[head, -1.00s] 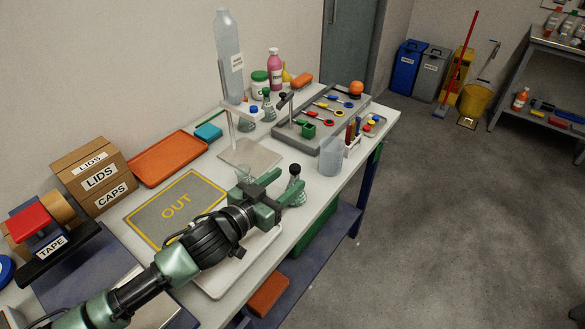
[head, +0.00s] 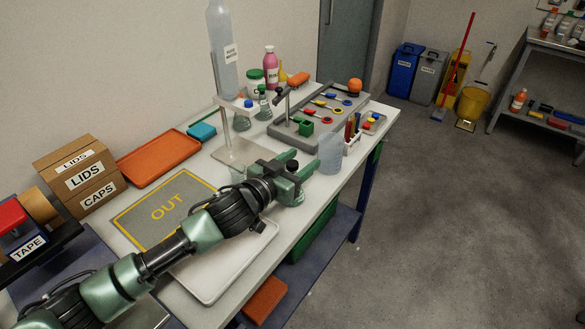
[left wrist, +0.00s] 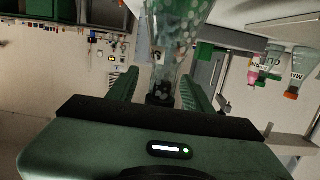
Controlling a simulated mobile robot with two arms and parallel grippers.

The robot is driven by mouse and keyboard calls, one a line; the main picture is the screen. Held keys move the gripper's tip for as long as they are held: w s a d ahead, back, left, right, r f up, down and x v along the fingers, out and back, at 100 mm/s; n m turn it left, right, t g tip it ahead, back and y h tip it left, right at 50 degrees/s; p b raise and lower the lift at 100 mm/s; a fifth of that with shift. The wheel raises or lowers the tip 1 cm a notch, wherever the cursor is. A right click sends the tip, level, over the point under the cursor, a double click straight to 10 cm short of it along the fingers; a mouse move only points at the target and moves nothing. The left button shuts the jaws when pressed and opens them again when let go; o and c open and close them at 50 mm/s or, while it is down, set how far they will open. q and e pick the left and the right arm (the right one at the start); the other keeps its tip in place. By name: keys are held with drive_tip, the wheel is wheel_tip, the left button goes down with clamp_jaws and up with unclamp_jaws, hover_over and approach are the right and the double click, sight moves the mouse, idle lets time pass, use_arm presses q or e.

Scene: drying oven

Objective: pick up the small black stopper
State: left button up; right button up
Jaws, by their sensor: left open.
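The small black stopper (head: 292,163) sits at the top of a glass flask (head: 297,199) on the white bench, partly hidden by my gripper. My left gripper (head: 298,163) is open, with its fingers reaching out around the stopper. In the left wrist view the picture is upside down. There the black stopper (left wrist: 160,93) shows between the two green fingers of my left gripper (left wrist: 161,80), with clear space at its sides, and the flask (left wrist: 177,42) extends above it. My right gripper is not in view.
A clear beaker (head: 331,153) stands just right of the gripper. A white tray (head: 213,284) and the OUT mat (head: 140,222) lie near my arm. A stand (head: 235,150) with a tall bottle (head: 224,60) and a grey tool tray (head: 325,120) are behind.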

use_arm(q)
clamp_jaws()
drive_tip(key=shift+r, duration=0.15)
